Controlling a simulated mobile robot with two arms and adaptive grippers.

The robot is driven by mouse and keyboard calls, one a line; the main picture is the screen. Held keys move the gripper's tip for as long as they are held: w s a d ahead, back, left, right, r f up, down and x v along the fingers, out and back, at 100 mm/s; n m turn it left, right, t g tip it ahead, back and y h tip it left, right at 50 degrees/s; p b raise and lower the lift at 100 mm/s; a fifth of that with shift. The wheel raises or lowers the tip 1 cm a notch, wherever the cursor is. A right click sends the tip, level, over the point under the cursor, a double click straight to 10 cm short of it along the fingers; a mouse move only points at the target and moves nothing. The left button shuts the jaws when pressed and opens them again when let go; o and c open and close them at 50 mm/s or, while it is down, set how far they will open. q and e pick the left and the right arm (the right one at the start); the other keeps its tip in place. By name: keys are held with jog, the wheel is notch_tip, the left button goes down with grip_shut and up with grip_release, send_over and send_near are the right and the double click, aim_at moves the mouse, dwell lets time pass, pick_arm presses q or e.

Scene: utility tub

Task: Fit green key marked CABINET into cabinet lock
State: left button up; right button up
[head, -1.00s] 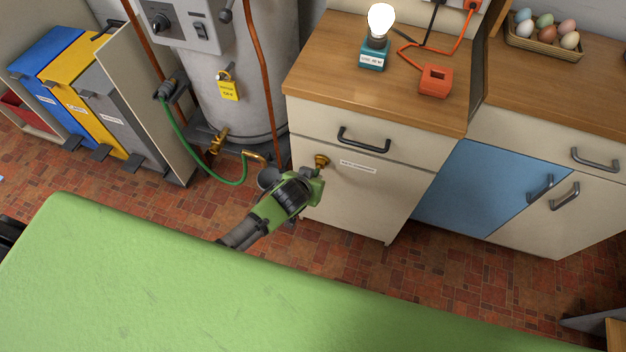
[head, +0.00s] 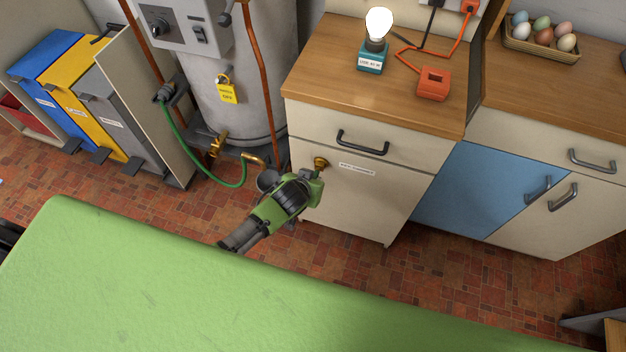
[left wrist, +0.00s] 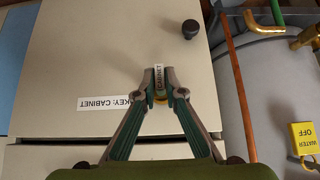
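My left gripper (left wrist: 159,76) is shut on the key (left wrist: 159,80), whose pale label reading CABINET shows between the fingertips. The key's green colour is not clear there. The brass cabinet lock (left wrist: 161,99) shows just behind the fingers, on the pale cabinet front beside the label "KEY: CABINET" (left wrist: 104,102). In the head view the lock (head: 320,163) sits at the upper left of the cabinet door, right against the end of my green left gripper body. The key is hidden there. I cannot tell whether its tip is inside the lock. My right gripper is not in view.
A drawer handle (head: 363,143) sticks out above the door. A lit lamp (head: 373,52) and an orange block (head: 434,84) stand on the worktop. A boiler (head: 240,75) with copper pipes and a green hose (head: 195,153) is close on the left. A green surface (head: 180,285) fills the foreground.

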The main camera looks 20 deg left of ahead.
pick_arm(q)
jog(key=o, duration=0.4)
jog(key=shift+w, duration=0.1)
jog(key=shift+c, duration=0.2)
jog(key=v, duration=1.2)
jog(key=s+a+f+g, duration=0.15)
jog(key=s+f, duration=0.25)
jog(key=f, duration=0.4)
jog(key=s+a+f+m+g, duration=0.15)
jog(key=s+f, duration=0.25)
jog(key=f, duration=0.4)
jog(key=s+a+f+g, duration=0.15)
jog(key=s+f, duration=0.25)
jog(key=f, duration=0.5)
jog(key=s+a+f+g, duration=0.1)
jog(key=s+f, duration=0.3)
jog(key=s, duration=0.4)
jog(key=s+a+f, duration=0.1)
jog(key=s+f, duration=0.3)
jog(key=s, duration=0.5)
jog(key=s+a+f+g+p, duration=0.1)
jog(key=s+a+f, duration=0.1)
jog(key=s+f, duration=0.3)
jog(key=s, duration=0.4)
jog(key=shift+g, duration=0.35)
jog(key=shift+m, duration=0.25)
